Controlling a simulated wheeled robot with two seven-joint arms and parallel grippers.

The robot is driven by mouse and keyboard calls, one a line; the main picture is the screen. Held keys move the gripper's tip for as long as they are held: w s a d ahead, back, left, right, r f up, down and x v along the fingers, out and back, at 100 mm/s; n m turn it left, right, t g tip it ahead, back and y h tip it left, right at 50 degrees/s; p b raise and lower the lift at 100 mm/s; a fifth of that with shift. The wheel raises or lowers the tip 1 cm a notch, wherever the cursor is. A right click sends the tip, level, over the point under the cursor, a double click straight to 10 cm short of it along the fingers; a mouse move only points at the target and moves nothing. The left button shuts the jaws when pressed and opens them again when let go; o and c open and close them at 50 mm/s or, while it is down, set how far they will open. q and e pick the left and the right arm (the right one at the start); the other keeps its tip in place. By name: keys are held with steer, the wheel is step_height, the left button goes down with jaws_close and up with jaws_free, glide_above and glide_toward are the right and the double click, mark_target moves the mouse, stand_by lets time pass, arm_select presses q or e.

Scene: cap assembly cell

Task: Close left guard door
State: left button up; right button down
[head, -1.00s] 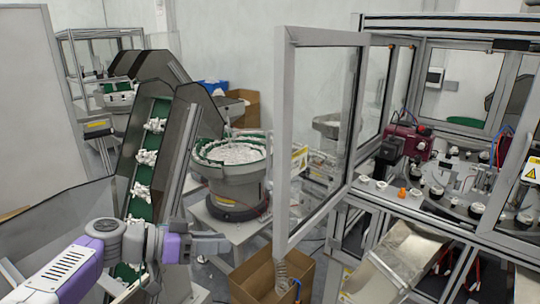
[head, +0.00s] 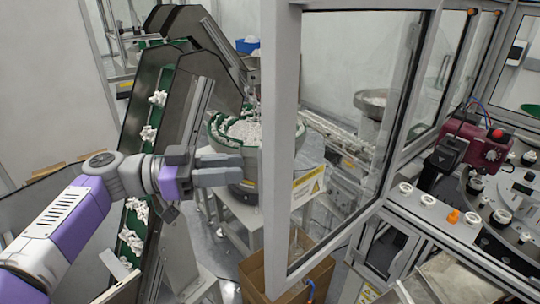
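The left guard door (head: 282,150) is a grey-framed clear panel. It stands open, swung out from the machine toward me, with its free vertical edge nearest and its far edge at the machine frame (head: 412,150). My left gripper (head: 232,170) reaches in from the left, its fingers pointing right toward the door's free edge. A gap shows in the picture between the fingertips and the door frame. The fingers look empty, but their opening is unclear from this side. My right gripper is out of view.
A green conveyor (head: 150,125) with white parts rises behind my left arm. A bowl feeder (head: 222,135) stands behind the gripper. A cardboard box (head: 255,275) sits below the door. The machine's rotary table (head: 515,222) is at the right.

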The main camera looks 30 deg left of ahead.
arm_select(q)
steer(key=p+x, duration=0.1)
steer(key=x, duration=0.5)
steer(key=shift+s+d, duration=0.1)
steer(key=shift+c, duration=0.3)
jaws_close()
